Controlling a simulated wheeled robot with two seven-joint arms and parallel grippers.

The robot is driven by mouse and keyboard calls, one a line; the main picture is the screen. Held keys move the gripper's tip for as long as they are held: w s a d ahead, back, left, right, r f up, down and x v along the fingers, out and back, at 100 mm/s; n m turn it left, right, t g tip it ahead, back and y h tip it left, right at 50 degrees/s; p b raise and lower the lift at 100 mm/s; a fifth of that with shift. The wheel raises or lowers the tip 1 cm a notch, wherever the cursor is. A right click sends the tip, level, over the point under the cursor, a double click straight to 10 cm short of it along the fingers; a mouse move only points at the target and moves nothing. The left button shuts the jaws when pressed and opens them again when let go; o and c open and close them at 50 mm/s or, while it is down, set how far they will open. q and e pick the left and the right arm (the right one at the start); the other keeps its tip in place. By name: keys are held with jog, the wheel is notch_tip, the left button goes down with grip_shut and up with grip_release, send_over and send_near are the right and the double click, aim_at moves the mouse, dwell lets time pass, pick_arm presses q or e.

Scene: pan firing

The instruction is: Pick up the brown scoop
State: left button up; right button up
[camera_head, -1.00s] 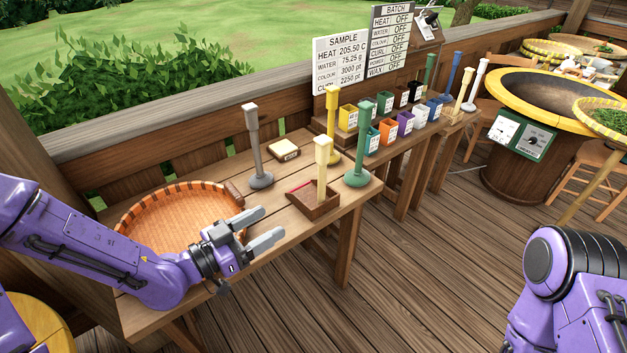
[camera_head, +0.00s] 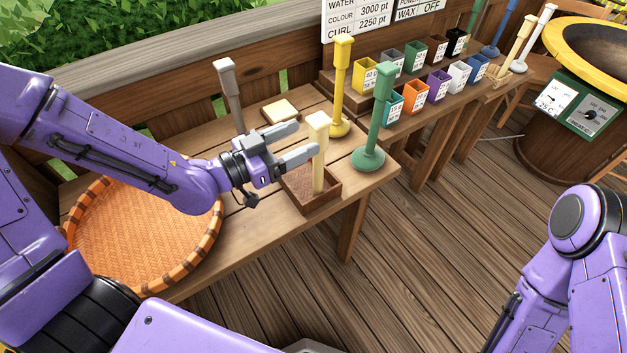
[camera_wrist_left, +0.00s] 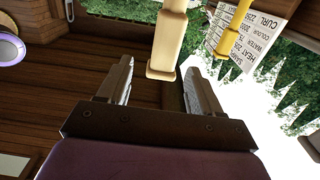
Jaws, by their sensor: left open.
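The brown scoop (camera_head: 326,198) is a small open box with an upright cream handle (camera_head: 318,160), standing on the wooden table. My left gripper (camera_head: 304,138) is open and empty, its fingers pointing at the upper part of the handle. One finger overlaps the handle in the head view; I cannot tell if they touch. In the left wrist view the cream handle (camera_wrist_left: 169,38) is just beyond and between the open fingertips (camera_wrist_left: 158,72). My right arm is at the right edge, but its gripper is out of view.
A green post (camera_head: 379,125) and a yellow post (camera_head: 341,85) stand close behind and right of the scoop. A grey post (camera_head: 231,90) stands behind my left gripper. A woven round tray (camera_head: 150,240) lies left on the table. Several coloured boxes stand beyond.

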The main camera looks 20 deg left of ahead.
aim_at(327, 128)
pick_arm(q)
jog(key=shift+w+d+r, duration=0.15)
jog(key=shift+d+r, duration=0.2)
jog(key=shift+d, duration=0.15)
jog(key=w+d, duration=0.1)
jog(key=w, duration=0.1)
jog(key=w+d+f+p, duration=0.1)
jog(key=w, duration=0.1)
jog(key=w+d+p, duration=0.1)
jog(key=w, duration=0.1)
jog(key=shift+f, duration=0.35)
jog(key=shift+d, duration=0.15)
jog(key=shift+s+r, duration=0.1)
jog(key=c, duration=0.9)
grip_shut()
pick_arm(e)
notch_tip(327, 128, up, 2)
jog(key=shift+s+r, duration=0.1)
jog(key=shift+r, duration=0.15)
